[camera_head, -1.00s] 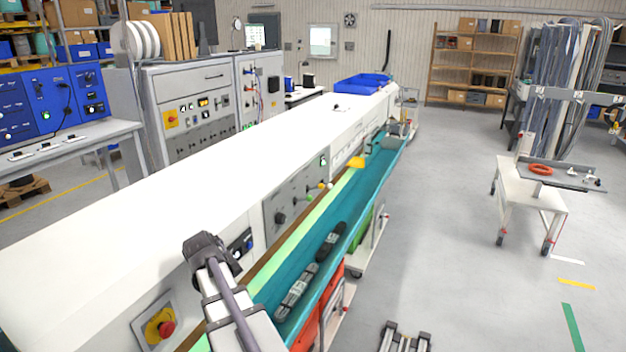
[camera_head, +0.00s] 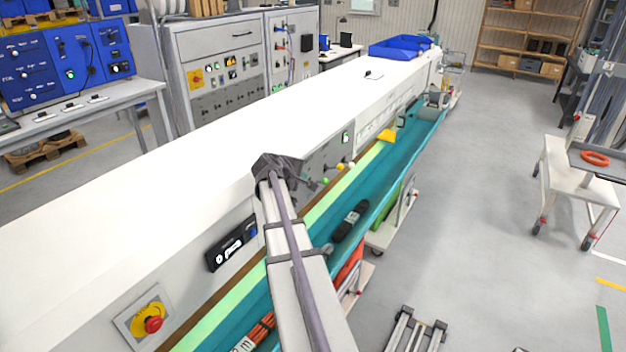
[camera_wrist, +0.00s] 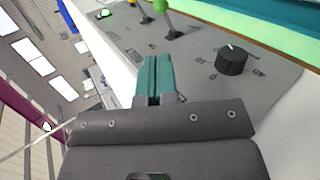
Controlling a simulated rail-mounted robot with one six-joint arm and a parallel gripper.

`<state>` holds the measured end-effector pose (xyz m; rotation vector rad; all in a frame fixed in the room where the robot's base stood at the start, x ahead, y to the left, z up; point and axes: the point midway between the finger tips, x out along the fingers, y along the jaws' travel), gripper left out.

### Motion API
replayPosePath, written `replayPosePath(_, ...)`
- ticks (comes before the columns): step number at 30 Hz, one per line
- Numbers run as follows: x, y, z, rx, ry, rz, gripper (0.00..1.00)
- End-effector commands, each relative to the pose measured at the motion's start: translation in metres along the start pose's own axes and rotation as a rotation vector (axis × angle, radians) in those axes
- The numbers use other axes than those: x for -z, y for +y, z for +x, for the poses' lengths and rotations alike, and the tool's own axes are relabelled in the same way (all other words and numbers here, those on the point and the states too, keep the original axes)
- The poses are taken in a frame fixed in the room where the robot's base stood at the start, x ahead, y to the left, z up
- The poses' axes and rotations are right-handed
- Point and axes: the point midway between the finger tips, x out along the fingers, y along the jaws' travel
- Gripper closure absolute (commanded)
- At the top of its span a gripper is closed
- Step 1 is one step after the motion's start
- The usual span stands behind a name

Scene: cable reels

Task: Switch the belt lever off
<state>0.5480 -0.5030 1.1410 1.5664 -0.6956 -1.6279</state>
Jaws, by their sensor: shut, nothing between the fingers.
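A grey control panel (camera_head: 318,166) is set in the side of the long white machine, partly hidden by my arm. Levers with ball tips stand out from it: a green ball (camera_head: 326,181), a yellow ball (camera_head: 341,167) and a pale one (camera_head: 351,164). The wrist view shows the green-tipped lever (camera_wrist: 171,22), the yellow-tipped lever (camera_wrist: 142,12) and a black rotary knob (camera_wrist: 232,60). I cannot read which lever is the belt lever. My gripper (camera_wrist: 155,62) has teal fingers, shut and empty, over the panel, below the levers in the wrist view and apart from them.
The teal belt trough (camera_head: 372,180) runs along the machine, carrying a dark bundle (camera_head: 348,220) and an orange bundle (camera_head: 256,335). A red emergency button (camera_head: 153,324) and black display (camera_head: 230,243) are on the machine's near side.

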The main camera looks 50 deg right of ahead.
Motion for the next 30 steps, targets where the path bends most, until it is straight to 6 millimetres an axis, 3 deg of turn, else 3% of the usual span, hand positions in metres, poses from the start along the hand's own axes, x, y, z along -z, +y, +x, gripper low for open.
replayPosePath(12,0.002,-0.006,0.089,0.001,-0.001,0.002,1.00)
replayPosePath(18,0.001,-0.004,0.123,0.001,-0.001,0.002,1.00)
replayPosePath(23,0.000,-0.002,0.133,0.001,-0.001,0.002,1.00)
replayPosePath(30,0.000,-0.001,0.133,0.001,0.000,0.001,1.00)
